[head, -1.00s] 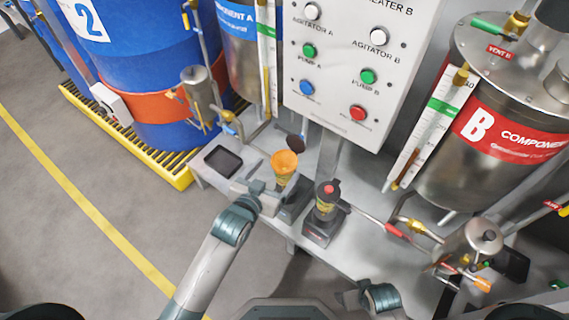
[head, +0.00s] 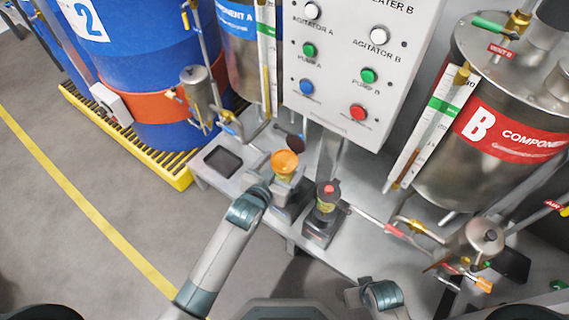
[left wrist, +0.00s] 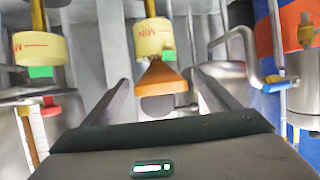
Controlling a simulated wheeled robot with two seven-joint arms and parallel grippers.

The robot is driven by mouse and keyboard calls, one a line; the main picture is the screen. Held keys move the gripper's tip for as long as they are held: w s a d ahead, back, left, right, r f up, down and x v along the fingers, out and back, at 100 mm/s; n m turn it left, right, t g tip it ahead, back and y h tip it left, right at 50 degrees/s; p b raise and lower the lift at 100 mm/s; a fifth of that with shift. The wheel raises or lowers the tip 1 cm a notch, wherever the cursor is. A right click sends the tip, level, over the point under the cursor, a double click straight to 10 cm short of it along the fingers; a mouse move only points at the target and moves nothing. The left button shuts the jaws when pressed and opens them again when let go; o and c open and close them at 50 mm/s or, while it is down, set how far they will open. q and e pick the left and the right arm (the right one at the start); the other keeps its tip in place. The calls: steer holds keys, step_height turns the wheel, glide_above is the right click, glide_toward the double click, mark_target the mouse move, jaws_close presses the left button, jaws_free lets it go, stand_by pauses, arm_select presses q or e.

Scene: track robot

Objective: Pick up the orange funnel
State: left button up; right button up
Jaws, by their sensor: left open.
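The orange funnel (head: 285,160) sits mouth up above a cup with a yellow label (head: 281,179) on the bench, in the middle of the head view. In the left wrist view the funnel (left wrist: 161,77) shows upside down, below the yellow-labelled cup (left wrist: 152,38). My left gripper (head: 267,185) is just left of the funnel, partly hidden by its own wrist. In the left wrist view its open fingers (left wrist: 160,88) lie on either side of the funnel, apart from it. Only a part of my right arm shows at the bottom; its fingers do not show.
A second cup with a red top (head: 327,194) stands on a dark base to the right. A black tray (head: 223,160) lies at the left of the bench (head: 352,259). A button panel (head: 350,70), pipes and the steel tank B (head: 490,140) stand behind.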

steer(key=shift+s, duration=0.2)
arm_select(q)
steer(key=shift+c, duration=0.9)
steer(key=c, duration=1)
arm_select(e)
steer(key=shift+f, duration=0.1)
arm_select(q)
steer(key=shift+r, duration=0.1)
steer(key=shift+r, duration=0.55)
steer(key=shift+r+p, duration=0.65)
steer(key=shift+r, duration=3.7)
arm_select(e)
steer(key=shift+s+d+f, duration=0.1)
steer(key=shift+f, duration=0.75)
steer(key=shift+s+d+f, duration=0.1)
steer(key=shift+f, duration=0.75)
